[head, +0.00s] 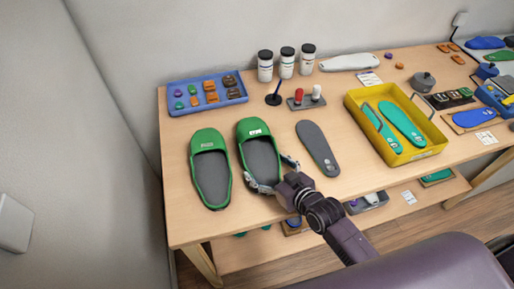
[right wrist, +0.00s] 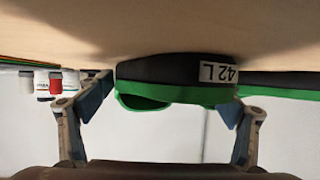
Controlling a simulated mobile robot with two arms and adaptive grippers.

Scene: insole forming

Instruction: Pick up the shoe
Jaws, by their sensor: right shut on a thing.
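Two green open-backed shoes with dark insides lie side by side on the table's left part. My right gripper (head: 269,174) is at the near, heel end of the right-hand green shoe (head: 253,128), a finger on each side. In the right wrist view this shoe (right wrist: 170,97) sits between the fingers and carries a white "42 L" label. The gripper is shut on it. I cannot tell whether it is clear of the tabletop. The other green shoe (head: 209,138) lies to the left, apart from the gripper. My left gripper is in neither view.
A grey insole (head: 317,146) lies just right of the held shoe. A yellow tray (head: 418,154) with teal insoles stands farther right. Behind are a blue tray (head: 182,105), white bottles (head: 286,68) and a small stand (head: 306,103). A lower shelf (head: 240,250) runs below the wooden table (head: 176,228).

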